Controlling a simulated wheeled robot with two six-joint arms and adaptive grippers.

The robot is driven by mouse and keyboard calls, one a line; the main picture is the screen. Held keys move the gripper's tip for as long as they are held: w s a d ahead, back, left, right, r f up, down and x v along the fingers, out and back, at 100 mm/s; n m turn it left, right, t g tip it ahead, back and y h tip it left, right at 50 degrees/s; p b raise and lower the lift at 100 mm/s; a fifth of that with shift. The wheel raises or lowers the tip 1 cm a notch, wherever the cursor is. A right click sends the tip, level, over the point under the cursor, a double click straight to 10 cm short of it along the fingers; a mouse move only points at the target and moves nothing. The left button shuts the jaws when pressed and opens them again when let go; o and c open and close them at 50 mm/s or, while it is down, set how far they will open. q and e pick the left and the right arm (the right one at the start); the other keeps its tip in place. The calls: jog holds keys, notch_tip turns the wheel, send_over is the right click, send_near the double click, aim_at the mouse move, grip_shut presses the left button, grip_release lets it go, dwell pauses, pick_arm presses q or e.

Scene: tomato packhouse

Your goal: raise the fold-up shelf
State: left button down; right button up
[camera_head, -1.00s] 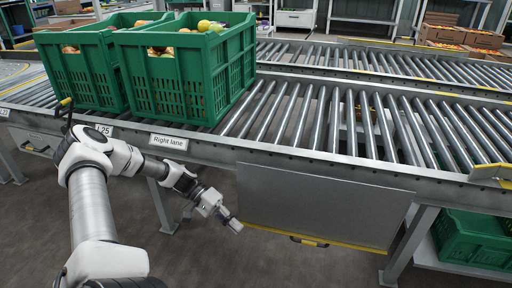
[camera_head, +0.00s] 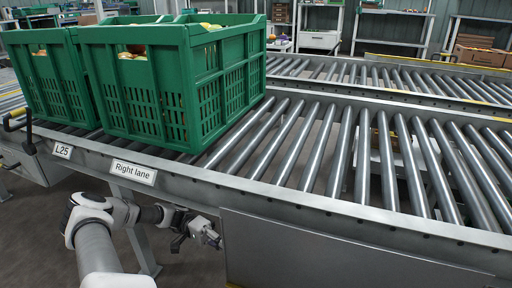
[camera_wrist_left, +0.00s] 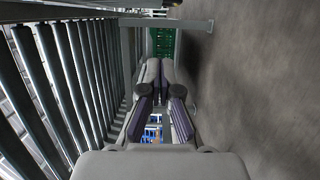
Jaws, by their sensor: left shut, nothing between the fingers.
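The fold-up shelf (camera_head: 350,255) is a flat grey panel hanging down along the near side of the roller conveyor. In the head view its lower part is cut off by the bottom edge, so its handle is hidden. My left gripper (camera_head: 212,240) is at the left edge of the panel, below the conveyor rail; whether it touches is unclear. In the left wrist view its fingers (camera_wrist_left: 161,72) are together with nothing held. My right gripper is not in view.
Two green crates (camera_head: 152,88) with produce stand on the rollers at left. The conveyor side rail (camera_head: 300,205) runs just above my left gripper, with a "Right lane" label (camera_head: 134,172). Rollers right of the crates are bare. The left wrist view shows open floor (camera_wrist_left: 250,90).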

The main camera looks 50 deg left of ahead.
aim_at(248, 278)
pick_arm(q)
jog(key=shift+s+d+r, duration=0.1)
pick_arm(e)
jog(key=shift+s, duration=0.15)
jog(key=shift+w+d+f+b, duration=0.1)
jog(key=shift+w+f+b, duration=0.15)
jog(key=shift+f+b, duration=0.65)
pick_arm(q)
jog(key=d+p, duration=0.3)
jog(key=d, duration=0.8)
jog(key=shift+s+d, duration=0.15)
jog(key=shift+d, duration=0.2)
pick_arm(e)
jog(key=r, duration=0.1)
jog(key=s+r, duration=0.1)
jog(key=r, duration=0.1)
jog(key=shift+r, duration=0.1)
pick_arm(q)
jog(key=shift+s, duration=0.15)
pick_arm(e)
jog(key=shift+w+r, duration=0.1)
